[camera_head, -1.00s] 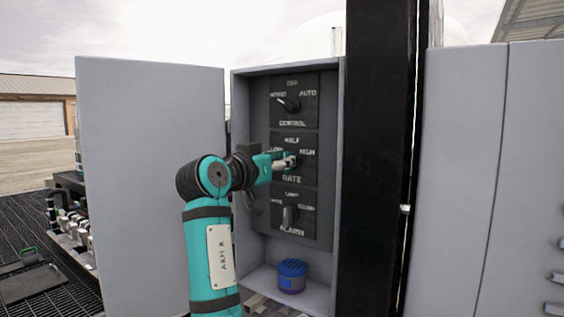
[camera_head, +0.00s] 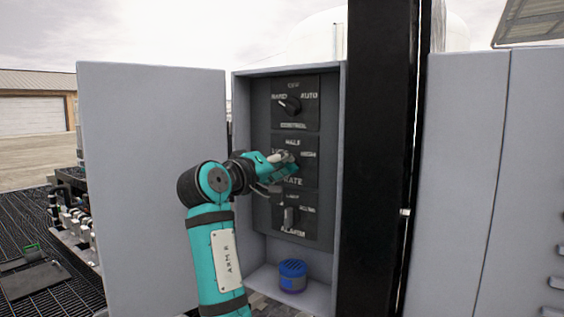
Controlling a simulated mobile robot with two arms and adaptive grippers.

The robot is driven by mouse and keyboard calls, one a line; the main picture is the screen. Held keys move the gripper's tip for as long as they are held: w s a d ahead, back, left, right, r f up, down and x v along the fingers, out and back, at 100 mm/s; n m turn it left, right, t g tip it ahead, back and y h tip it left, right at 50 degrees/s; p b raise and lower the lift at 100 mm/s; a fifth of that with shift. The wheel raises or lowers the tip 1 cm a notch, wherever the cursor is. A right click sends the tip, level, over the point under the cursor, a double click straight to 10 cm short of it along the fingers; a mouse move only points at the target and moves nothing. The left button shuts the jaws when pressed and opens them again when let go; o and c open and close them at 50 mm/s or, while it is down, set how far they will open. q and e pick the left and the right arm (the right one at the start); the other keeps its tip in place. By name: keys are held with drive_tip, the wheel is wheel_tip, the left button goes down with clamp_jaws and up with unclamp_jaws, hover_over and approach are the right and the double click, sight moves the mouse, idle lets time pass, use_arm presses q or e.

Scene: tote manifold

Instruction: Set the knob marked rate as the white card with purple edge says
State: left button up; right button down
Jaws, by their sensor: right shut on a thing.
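The rate panel (camera_head: 309,173) is the middle one of three dark panels in an open grey cabinet. Its lettering reads HALF at the top, HIGH at the right and RATE below; the word at the left is partly covered. My right gripper (camera_head: 290,160) is shut on the rate knob, which its fingers mostly hide, so I cannot tell which way the knob points. My left gripper is out of view. No white card with a purple edge shows.
The control knob (camera_head: 290,105) sits above and the alarm knob (camera_head: 289,216) below. A blue round object (camera_head: 292,276) stands on the cabinet floor. The open door (camera_head: 150,180) is at the left, a black post (camera_head: 380,160) at the right.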

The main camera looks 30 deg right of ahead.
drive_tip(key=shift+n, duration=0.9)
drive_tip(key=c, duration=1.3)
unclamp_jaws()
drive_tip(key=shift+d, duration=0.1)
drive_tip(key=v, duration=1.2)
drive_tip(key=shift+f, duration=0.1)
